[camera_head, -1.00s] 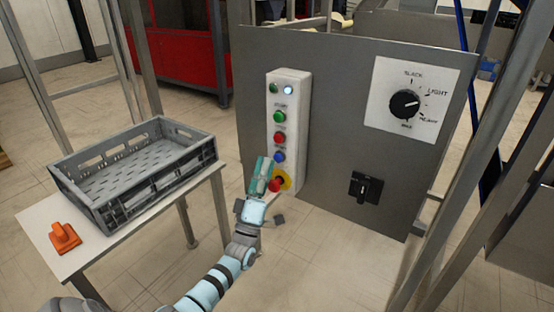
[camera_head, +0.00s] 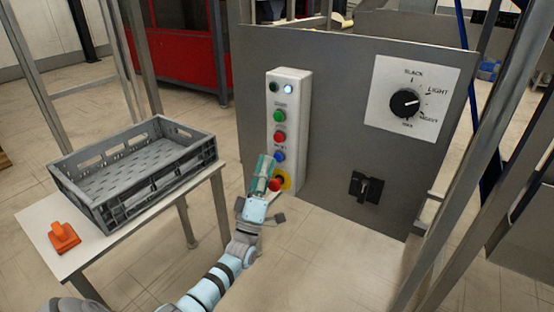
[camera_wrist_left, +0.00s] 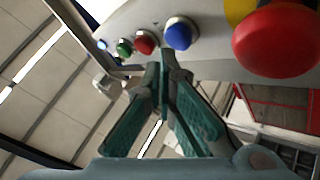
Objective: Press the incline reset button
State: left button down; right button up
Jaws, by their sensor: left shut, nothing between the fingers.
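A white control box (camera_head: 301,128) on a grey panel carries a green button (camera_head: 279,116), a red button (camera_head: 280,136), a blue button (camera_head: 279,156) and a red mushroom button (camera_head: 275,184) on yellow. Their labels are too small to read, so I cannot tell by name which is the incline reset button. My left gripper (camera_head: 264,158) is shut and empty, its tips just left of the blue button. In the left wrist view the shut fingertips (camera_wrist_left: 163,66) point toward the blue button (camera_wrist_left: 180,34); I cannot tell whether they touch it. My right gripper is out of view.
A lit lamp (camera_head: 289,88) is at the box's top. The panel (camera_head: 335,120) also holds a black dial (camera_head: 405,102) and a black switch (camera_head: 364,187). Left, a grey crate (camera_head: 131,197) and an orange object (camera_head: 64,236) rest on a white table (camera_head: 40,218).

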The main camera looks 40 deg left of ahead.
pick_arm(q)
jog(key=shift+w, duration=0.2)
jog(key=shift+w+b, duration=0.45)
jog(key=shift+b, duration=0.05)
dwell(0.5)
jog(key=shift+s, duration=0.15)
jog(key=shift+s+p, duration=0.7)
jog(key=shift+s, duration=0.05)
jog(key=s+p, duration=0.3)
jog(key=s, duration=0.2)
jog(key=shift+d, duration=0.1)
dwell(0.8)
